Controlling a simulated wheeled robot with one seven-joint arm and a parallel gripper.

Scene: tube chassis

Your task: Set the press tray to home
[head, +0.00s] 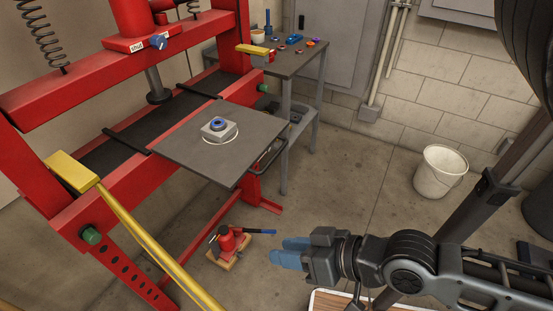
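The press tray (175,150) is a flat dark grey plate on the red press (60,100). It sticks out past the press's front beam toward the room. A grey block with a blue-and-black ring piece (218,129) sits on it inside a pale circle outline. A dark bar handle (272,158) shows at the tray's right edge. My gripper (283,252), with blue fingers, is below and right of the tray, apart from it. It holds nothing that I can see. The fingers overlap in this view, so their gap is unclear.
A yellow bar (150,240) slants down in front of the press. A red jack with a handle (230,240) stands on the floor below the tray. A grey workbench (290,62) with small parts is behind. A white bucket (440,172) stands right, with open floor between.

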